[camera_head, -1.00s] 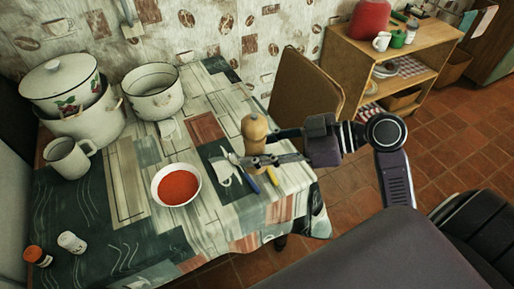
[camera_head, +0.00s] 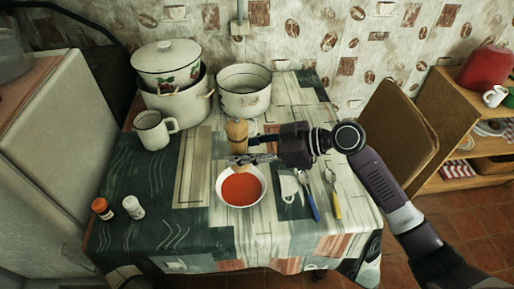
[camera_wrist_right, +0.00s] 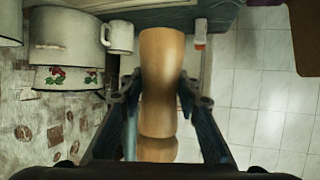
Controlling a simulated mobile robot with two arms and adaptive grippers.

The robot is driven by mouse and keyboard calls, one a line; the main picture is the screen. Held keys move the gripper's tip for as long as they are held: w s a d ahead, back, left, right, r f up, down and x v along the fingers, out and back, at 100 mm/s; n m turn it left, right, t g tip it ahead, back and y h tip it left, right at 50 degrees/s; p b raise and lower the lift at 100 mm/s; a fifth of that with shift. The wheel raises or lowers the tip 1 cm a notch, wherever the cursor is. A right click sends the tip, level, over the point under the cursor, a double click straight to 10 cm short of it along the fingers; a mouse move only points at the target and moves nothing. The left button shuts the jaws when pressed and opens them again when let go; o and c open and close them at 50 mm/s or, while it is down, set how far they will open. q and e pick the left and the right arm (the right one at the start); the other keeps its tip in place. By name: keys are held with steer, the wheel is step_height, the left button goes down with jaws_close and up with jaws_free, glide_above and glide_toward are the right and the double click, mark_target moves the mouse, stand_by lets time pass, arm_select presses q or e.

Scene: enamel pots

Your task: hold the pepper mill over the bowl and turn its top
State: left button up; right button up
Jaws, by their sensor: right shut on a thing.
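The wooden pepper mill (camera_head: 237,133) is upright in the head view, just behind and above the bowl's far rim. My right gripper (camera_head: 236,159) is shut on it, reaching in from the right. In the right wrist view the mill (camera_wrist_right: 162,85) stands between the two fingers of my right gripper (camera_wrist_right: 164,98). The white bowl (camera_head: 219,194) with red soup (camera_head: 241,189) stands on the table. The mill's lower end is partly hidden by the gripper. My left gripper is not in view.
Several enamel pots, including a lidded one (camera_head: 165,60) and an open one (camera_head: 244,95), stand at the back. A white mug (camera_head: 151,131), two shakers (camera_head: 133,207), a spoon and a fork (camera_head: 333,196) lie or stand around the bowl. A chair (camera_head: 398,135) is at right.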

steer(key=shift+a+f+b, duration=0.1)
steer(key=shift+f+b, duration=1.65)
steer(key=shift+f, duration=1.05)
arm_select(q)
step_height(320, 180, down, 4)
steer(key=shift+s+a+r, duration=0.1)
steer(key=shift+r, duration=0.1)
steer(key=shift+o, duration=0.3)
